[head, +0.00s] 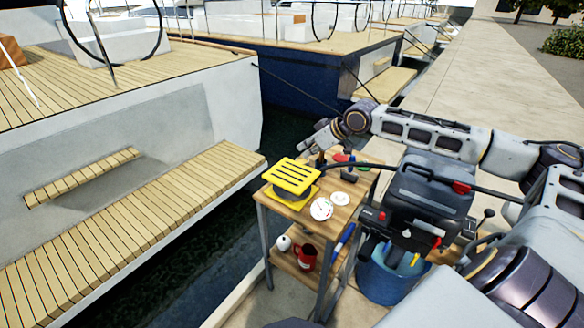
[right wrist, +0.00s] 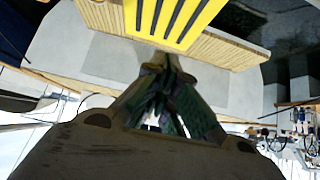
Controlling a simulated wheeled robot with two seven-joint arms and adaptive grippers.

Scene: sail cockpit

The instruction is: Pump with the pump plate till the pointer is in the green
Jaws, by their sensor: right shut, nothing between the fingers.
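The yellow pump plate (head: 293,175) with dark slots sits on a yellow base on top of the small wooden cart. Its slotted edge also shows at the top of the right wrist view (right wrist: 175,18). A white round gauge (head: 321,209) with small coloured marks lies at the cart's front edge; its pointer is too small to read. My right gripper (head: 318,160) is just behind and right of the plate, apparently apart from it. In the right wrist view its fingers (right wrist: 165,88) are closed together and empty. My left gripper is not in view.
The cart top (head: 349,212) also holds a white disc (head: 341,198) and small coloured items. A red mug (head: 306,257) stands on the lower shelf. A black outboard motor (head: 425,195) and blue bucket (head: 392,278) are at the right. Water and a moored boat (head: 140,190) are left.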

